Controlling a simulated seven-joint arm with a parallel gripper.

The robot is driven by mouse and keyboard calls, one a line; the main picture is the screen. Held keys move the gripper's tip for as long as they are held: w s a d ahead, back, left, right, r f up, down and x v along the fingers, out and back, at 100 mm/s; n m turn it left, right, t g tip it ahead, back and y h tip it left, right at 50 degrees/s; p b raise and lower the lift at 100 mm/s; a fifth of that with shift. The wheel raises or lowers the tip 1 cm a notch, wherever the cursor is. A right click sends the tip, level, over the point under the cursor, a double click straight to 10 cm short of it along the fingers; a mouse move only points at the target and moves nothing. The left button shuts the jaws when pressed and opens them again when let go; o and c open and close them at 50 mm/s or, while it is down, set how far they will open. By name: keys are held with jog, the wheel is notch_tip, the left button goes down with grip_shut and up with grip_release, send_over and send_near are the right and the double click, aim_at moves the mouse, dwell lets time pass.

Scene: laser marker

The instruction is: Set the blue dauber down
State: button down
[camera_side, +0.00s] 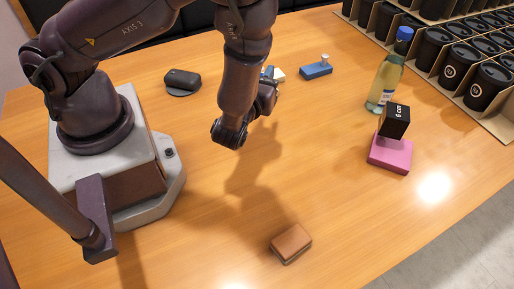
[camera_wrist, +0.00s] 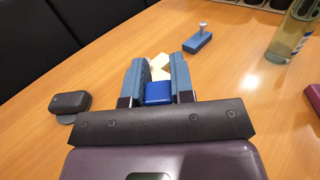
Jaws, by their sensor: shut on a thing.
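The blue dauber (camera_wrist: 158,93) shows in the wrist view as a small, bright blue block between the two fingers of my gripper (camera_wrist: 157,76). My gripper is shut on it. In the side view my gripper (camera_side: 268,88) is mostly hidden behind my own wrist, and I cannot make out the dauber clearly there. Pale cream pieces (camera_wrist: 160,66) lie just beyond the fingers on the table; a bit of them also shows in the side view (camera_side: 279,73). I cannot tell whether the dauber touches the table.
A blue block with a pale knob (camera_side: 317,71) lies behind to the right. A dark rounded device (camera_side: 182,78) is to the left. A bottle (camera_side: 384,84), a black cube (camera_side: 395,121) on a pink block (camera_side: 389,157) and cup crates (camera_side: 440,72) stand right. A brown block (camera_side: 291,243) lies in front.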

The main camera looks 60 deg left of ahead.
jog(key=s+d, duration=0.3)
jog(key=d, duration=0.3)
jog(key=shift+a+f, duration=0.1)
jog(key=shift+f, duration=4.1)
jog(key=c, duration=1)
grip_release()
jog(key=shift+f, duration=0.15)
